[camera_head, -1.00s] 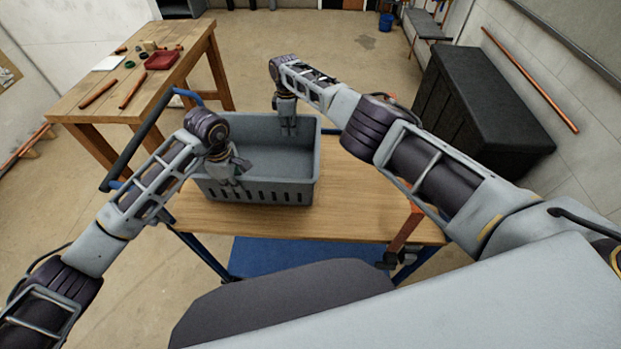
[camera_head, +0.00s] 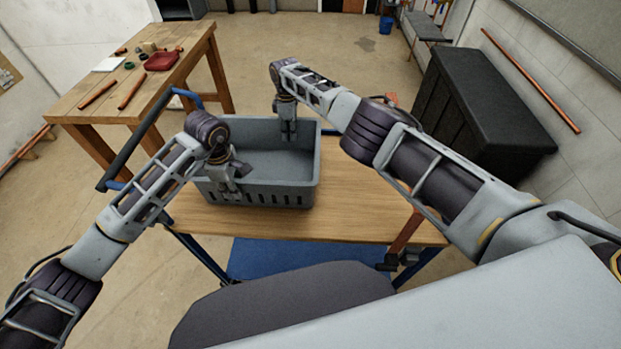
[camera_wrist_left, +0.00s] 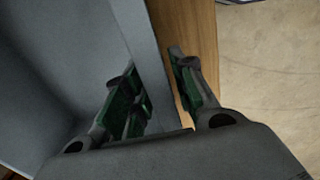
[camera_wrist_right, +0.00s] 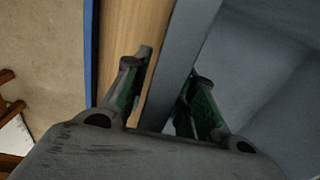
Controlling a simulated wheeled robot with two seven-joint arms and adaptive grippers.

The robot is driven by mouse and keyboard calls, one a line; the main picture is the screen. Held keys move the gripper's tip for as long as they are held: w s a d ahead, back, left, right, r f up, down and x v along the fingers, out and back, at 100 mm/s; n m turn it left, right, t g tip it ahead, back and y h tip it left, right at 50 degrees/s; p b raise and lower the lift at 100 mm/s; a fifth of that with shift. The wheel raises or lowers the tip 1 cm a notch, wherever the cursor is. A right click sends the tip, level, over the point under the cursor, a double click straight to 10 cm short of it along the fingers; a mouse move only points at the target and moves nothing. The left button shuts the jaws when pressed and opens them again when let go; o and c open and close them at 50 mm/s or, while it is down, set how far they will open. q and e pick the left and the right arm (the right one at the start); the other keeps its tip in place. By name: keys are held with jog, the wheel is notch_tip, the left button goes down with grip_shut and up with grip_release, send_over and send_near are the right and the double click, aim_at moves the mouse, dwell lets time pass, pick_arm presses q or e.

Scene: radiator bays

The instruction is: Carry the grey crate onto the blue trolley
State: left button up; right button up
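The grey crate (camera_head: 285,194) appears to stand upright on the wooden top of the blue trolley (camera_head: 365,208). My left gripper (camera_head: 231,190) is at the crate's near wall. In the left wrist view its open fingers (camera_wrist_left: 158,92) are on either side of the crate wall (camera_wrist_left: 150,55), with a gap at the outer finger. My right gripper (camera_head: 288,133) is at the far wall. In the right wrist view its open fingers (camera_wrist_right: 160,95) straddle the wall (camera_wrist_right: 185,55), with a gap at the outer finger. The crate's inside looks empty where visible.
A wooden workbench (camera_head: 140,95) with a red tray and copper pipes stands at the back left. A black chest (camera_head: 480,110) stands at the right wall. A blue bucket (camera_head: 386,24) is far back. Open floor lies behind the trolley.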

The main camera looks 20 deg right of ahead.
pick_arm(q)
jog(key=shift+r, duration=0.1)
notch_tip(320, 180, up, 12)
jog(key=shift+s, duration=0.15)
dwell(0.9)
pick_arm(e)
jog(key=shift+r, duration=0.1)
dwell(0.3)
jog(key=shift+w+r, duration=0.15)
jog(key=shift+r, duration=2.8)
jog(key=shift+w+r, duration=0.1)
jog(key=shift+r, duration=2.85)
pick_arm(q)
jog(key=shift+s+a, duration=0.1)
jog(key=shift+a, duration=0.05)
